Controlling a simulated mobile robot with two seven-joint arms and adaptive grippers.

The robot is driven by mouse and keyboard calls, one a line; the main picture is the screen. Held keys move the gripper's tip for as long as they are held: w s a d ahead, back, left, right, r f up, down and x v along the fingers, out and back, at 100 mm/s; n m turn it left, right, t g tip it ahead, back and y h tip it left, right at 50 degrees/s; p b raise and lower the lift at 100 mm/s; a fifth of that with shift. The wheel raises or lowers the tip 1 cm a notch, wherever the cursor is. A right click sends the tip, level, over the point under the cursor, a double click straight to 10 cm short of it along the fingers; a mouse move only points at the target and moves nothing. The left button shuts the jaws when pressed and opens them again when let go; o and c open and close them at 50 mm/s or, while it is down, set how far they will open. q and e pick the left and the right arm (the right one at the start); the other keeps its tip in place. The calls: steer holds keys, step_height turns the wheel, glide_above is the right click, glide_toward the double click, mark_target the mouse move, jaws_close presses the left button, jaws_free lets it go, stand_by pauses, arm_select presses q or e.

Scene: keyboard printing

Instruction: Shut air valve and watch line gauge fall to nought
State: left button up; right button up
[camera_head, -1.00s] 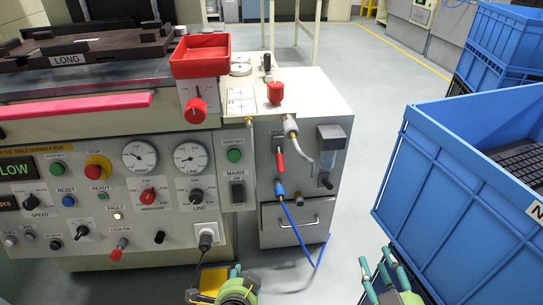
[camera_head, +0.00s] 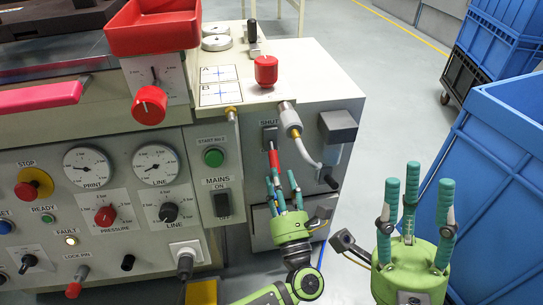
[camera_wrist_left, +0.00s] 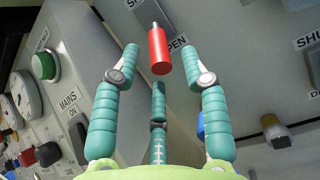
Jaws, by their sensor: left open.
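The red air valve lever (camera_head: 274,158) hangs down from its plate on the side cabinet, below a SHUT label. In the left wrist view the red lever (camera_wrist_left: 159,52) has its free end beside an OPEN label. My left gripper (camera_head: 281,178) is just below the lever, three teal fingers spread. In its wrist view the fingers (camera_wrist_left: 160,75) stand around the lever's lower end with gaps; I see no grip. The line gauge (camera_head: 155,163) is on the front panel; its needle is too small to read surely. My right gripper (camera_head: 415,182) is open and empty at the right.
The print gauge (camera_head: 88,167) is left of the line gauge. A red knob (camera_head: 266,69) stands on the cabinet top. A grey hooked pipe (camera_head: 292,125) runs close right of the lever. Blue crates (camera_head: 497,170) stand at the right; grey floor lies between.

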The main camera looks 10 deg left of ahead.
mark_target(274, 162)
arm_select(q)
steer(key=shift+b+x, duration=0.5)
steer(key=shift+x, duration=2.15)
jaws_close()
